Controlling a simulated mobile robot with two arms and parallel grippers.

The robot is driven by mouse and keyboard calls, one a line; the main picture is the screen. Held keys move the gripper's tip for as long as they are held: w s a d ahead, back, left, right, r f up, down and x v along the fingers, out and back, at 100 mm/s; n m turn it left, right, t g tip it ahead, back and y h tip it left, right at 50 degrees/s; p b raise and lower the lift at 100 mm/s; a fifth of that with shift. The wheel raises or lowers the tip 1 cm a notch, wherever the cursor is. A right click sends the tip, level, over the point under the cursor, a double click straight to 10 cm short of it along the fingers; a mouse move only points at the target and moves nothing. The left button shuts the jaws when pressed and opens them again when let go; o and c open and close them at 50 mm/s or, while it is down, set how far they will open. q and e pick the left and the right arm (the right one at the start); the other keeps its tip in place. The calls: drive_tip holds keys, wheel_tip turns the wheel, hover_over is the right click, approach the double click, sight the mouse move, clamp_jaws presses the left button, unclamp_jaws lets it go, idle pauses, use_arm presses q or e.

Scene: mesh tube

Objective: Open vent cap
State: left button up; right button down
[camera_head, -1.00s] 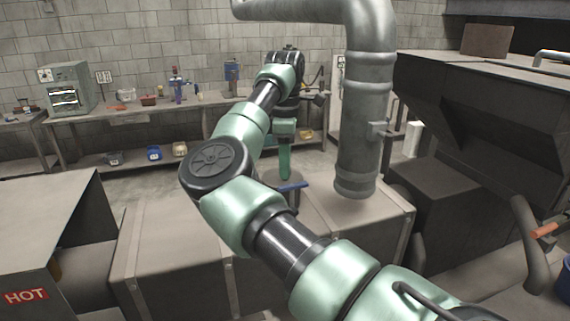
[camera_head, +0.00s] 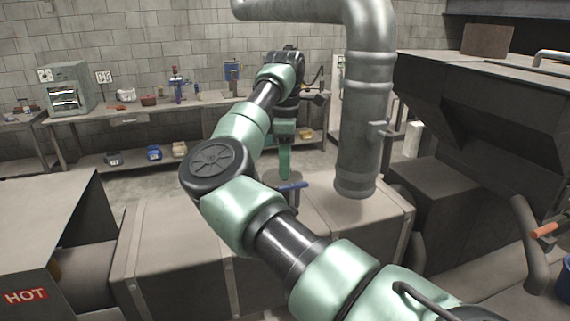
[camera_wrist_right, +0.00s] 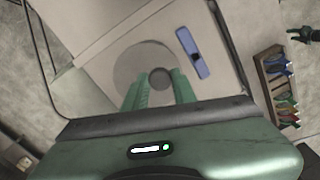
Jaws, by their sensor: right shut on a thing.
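The vent cap is a round grey disc (camera_wrist_right: 137,66) with a small dark knob (camera_wrist_right: 160,77) on the flat top of the large grey box. In the right wrist view my right gripper (camera_wrist_right: 159,88) has its two green fingers shut on either side of this knob. In the head view the right gripper (camera_head: 285,172) points down at the cap (camera_head: 272,178), which the arm and fingers partly hide. A blue bar (camera_wrist_right: 193,52) lies beside the disc; it also shows in the head view (camera_head: 292,186). The disc looks flat on the box top. My left gripper is not in view.
A thick grey pipe (camera_head: 360,130) comes down onto the box (camera_head: 170,235) to the right of the gripper. A dark hopper-like machine (camera_head: 480,110) stands further right. A workbench (camera_head: 210,103) with tools runs along the back wall. A HOT sign (camera_head: 26,297) marks the left unit.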

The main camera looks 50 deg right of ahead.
drive_tip(key=p, duration=0.1)
drive_tip(key=r+g+p, duration=0.1)
drive_tip(key=shift+w+d+r+y+p, duration=0.15)
drive_tip(key=shift+w+y+p, duration=0.15)
drive_tip(key=shift+p, duration=0.05)
drive_tip(key=shift+w+d+g+y, duration=0.15)
drive_tip(key=shift+w+g+y, duration=0.15)
drive_tip(key=shift+g, duration=0.1)
drive_tip(key=shift+w+d+r+g, duration=0.1)
drive_tip(key=shift+w+r+g, duration=0.1)
drive_tip(key=shift+g, duration=0.1)
drive_tip(key=c, duration=1.1)
unclamp_jaws()
drive_tip(key=shift+c, duration=0.2)
